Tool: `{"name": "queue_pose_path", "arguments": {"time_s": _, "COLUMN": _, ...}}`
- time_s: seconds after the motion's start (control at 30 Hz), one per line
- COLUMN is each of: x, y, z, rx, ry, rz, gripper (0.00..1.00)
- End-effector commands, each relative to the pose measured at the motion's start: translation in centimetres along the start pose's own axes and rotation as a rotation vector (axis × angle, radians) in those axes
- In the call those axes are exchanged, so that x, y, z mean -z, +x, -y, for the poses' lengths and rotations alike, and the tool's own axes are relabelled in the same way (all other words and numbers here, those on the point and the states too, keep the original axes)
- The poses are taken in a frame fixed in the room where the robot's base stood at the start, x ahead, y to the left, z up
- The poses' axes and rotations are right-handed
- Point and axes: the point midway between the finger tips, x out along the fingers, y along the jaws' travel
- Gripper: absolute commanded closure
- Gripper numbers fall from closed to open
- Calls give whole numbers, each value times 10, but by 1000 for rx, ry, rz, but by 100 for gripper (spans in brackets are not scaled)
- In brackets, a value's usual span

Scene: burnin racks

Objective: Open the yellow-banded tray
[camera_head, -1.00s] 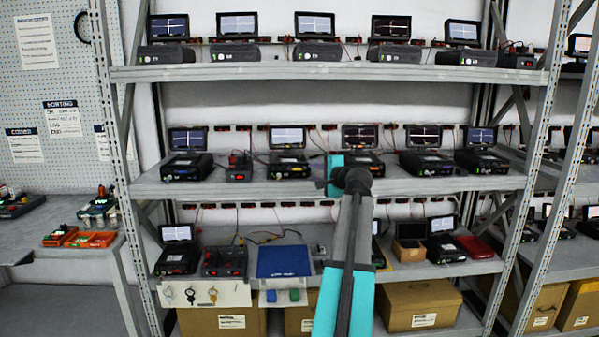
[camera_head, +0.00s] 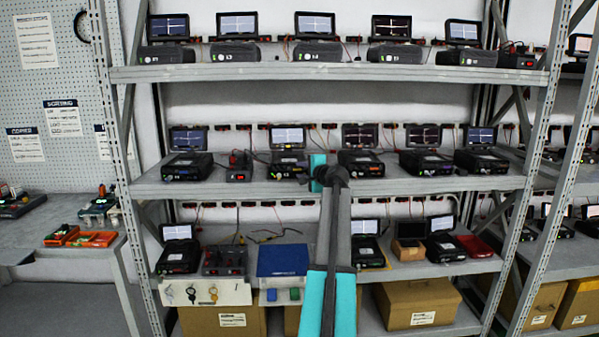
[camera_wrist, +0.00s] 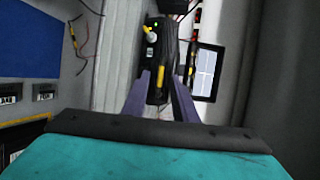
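In the head view, my arm reaches to the middle shelf, close to a black device with a screen (camera_head: 287,160). The arm's end hides part of that device's right side and my fingers.
Other black devices with screens (camera_head: 360,163) stand on the middle shelf (camera_head: 400,186) to either side. The top shelf (camera_head: 330,71) holds more of them. Below are a blue panel (camera_head: 282,259), a key board (camera_head: 206,293) and cardboard boxes (camera_head: 417,303). Steel uprights flank the shelves.

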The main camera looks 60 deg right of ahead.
Motion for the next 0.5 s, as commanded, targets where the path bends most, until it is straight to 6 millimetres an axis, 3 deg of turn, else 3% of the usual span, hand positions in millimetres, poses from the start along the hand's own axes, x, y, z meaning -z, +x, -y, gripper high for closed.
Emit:
{"name": "queue_pose_path", "arguments": {"time_s": 0.33, "x": 0, "y": 2, "z": 0, "rx": 0, "ry": 0, "rz": 0, "gripper": 74}}
{"name": "queue_pose_path", "arguments": {"time_s": 0.5, "x": 0, "y": 2, "z": 0, "rx": 0, "ry": 0, "rz": 0, "gripper": 100}}
